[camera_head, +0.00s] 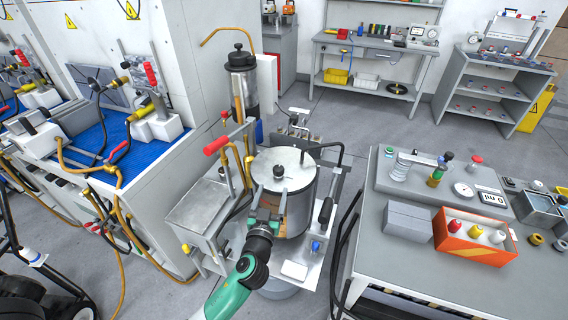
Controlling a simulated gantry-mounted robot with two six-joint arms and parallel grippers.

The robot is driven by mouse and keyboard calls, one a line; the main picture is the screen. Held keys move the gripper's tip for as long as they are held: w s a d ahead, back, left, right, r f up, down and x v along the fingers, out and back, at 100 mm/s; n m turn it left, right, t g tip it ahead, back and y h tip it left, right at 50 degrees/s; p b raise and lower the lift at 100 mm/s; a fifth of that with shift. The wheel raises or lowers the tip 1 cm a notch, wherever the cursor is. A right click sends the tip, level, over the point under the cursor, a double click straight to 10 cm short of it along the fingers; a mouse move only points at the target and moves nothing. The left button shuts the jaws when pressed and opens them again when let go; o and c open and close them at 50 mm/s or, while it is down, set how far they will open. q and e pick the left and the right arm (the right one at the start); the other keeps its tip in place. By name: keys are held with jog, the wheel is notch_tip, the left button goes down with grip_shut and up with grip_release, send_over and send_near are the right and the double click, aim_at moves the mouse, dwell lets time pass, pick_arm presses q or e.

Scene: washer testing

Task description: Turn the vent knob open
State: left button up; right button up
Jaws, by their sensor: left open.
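A silver cylindrical vessel (298,210) with a flat round lid stands in the middle of the head view. A blue knob (316,246) is low at the vessel's front right. I cannot tell which of these is the vent knob. My left gripper (270,201), on a teal and black arm, is open at the vessel's front left side, just below the black knob. It hides part of the vessel wall. I cannot tell whether it touches the vessel. My right gripper is not in view.
A red-handled lever (229,137) rises left of the vessel, above a grey metal box (205,208). A tall dark-topped cylinder (241,80) stands behind. A grey bench (386,255) with an orange bottle tray (474,252) is at the right. Yellow hoses hang at the left.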

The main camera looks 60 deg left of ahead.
aim_at(277, 172)
pick_arm(q)
jog(key=b+x, duration=0.1)
jog(key=x, duration=1)
jog(key=shift+c, duration=0.3)
grip_shut()
